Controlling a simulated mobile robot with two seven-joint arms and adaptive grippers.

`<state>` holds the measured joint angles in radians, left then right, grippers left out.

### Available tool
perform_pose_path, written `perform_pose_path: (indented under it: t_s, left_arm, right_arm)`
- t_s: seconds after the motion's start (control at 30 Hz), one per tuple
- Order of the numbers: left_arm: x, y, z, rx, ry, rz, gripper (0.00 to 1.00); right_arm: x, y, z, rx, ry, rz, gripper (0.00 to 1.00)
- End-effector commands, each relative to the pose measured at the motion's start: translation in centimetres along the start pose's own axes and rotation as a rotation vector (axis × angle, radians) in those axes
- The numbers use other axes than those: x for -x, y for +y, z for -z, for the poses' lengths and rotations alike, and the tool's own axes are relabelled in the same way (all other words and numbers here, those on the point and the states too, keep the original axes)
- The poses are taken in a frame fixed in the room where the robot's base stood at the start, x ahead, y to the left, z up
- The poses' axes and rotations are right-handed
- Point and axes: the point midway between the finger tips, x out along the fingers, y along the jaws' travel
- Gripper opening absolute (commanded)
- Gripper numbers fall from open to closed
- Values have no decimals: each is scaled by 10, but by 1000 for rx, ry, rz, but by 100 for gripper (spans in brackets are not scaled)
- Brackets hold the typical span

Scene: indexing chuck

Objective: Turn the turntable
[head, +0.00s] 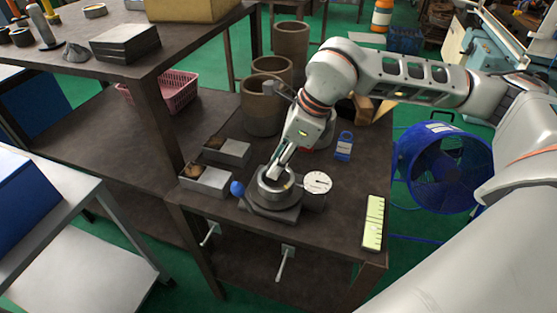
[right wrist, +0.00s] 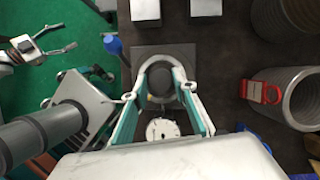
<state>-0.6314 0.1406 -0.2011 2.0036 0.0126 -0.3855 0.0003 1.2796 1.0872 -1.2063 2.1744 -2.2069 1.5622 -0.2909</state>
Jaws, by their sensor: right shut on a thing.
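The turntable (head: 271,202) is a grey round chuck on a square base, near the front of the dark bench. My right gripper (head: 277,174) reaches down onto its round top from above. In the right wrist view, the fingers of my right gripper (right wrist: 160,78) lie on both sides of the turntable's ring (right wrist: 159,63), shut on it. The inner contact is partly hidden by the fingers. My left gripper (right wrist: 67,37) shows at the left of the right wrist view, apart from the bench, fingers spread and empty. It is outside the head view.
A white round dial (head: 318,183) stands close right of the turntable, and a blue ball (head: 237,188) close left. Metal boxes (head: 206,181) lie left. Brown pots (head: 262,107) and a blue tag (head: 344,146) stand behind. A yellow-green plate (head: 374,222) lies right. T-handles (head: 284,262) stick out in front.

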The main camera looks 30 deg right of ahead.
Motion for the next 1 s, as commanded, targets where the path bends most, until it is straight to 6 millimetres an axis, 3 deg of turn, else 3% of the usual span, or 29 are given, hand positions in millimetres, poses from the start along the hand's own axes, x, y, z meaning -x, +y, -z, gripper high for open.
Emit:
perform_pose_path:
  t_s: [0.77,0.8,0.83,1.0]
  left_arm:
    - [2,4,-5,4,-10,-7,57]
    - [2,4,-5,4,-10,-7,57]
    - [2,4,-4,4,-9,-7,57]
    - [2,4,-2,4,-5,-6,57]
  right_arm:
    - [0,-1,0,98,0,-39,6]
    - [0,-1,0,98,0,-39,32]
    - [0,-1,0,97,0,-39,40]
    - [0,-1,0,97,0,-39,43]
